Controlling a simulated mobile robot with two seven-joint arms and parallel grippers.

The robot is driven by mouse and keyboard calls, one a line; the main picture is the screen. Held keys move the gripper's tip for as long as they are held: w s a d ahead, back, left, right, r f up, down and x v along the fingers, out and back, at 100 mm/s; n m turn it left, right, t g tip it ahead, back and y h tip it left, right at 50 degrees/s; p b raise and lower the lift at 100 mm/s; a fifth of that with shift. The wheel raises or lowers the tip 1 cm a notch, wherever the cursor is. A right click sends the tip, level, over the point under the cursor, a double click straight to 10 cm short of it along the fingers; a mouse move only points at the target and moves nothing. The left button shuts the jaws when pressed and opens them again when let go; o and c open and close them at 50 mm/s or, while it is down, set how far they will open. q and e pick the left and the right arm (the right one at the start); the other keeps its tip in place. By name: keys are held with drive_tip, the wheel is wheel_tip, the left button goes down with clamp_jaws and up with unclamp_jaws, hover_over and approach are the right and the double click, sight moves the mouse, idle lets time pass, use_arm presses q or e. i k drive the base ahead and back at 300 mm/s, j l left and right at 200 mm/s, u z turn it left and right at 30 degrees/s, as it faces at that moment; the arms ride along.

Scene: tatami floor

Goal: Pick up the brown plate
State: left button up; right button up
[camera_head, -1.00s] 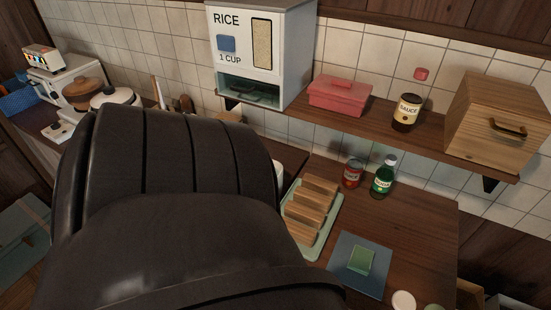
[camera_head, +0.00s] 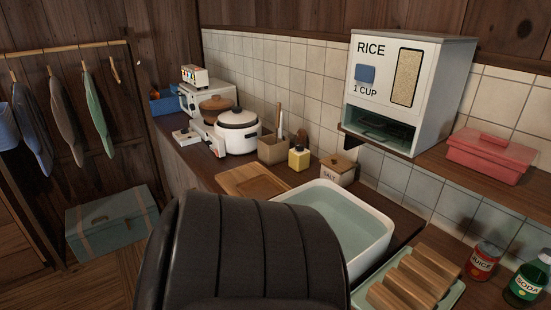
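I cannot make out a brown plate for certain. A flat brown wooden board or tray (camera_head: 253,180) lies on the counter left of the white sink basin (camera_head: 384,232). A rack with upright wooden slats (camera_head: 412,282) stands on a pale green tray to the right of the basin; I cannot tell whether any plate is in it. Neither of my grippers shows.
The rice dispenser (camera_head: 410,90) sits on the shelf. A teal chest (camera_head: 111,221) is on the floor at left.

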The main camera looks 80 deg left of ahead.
sight(263, 187)
drive_tip(key=i+j+u, duration=0.1)
drive_tip(key=u, duration=1.6)
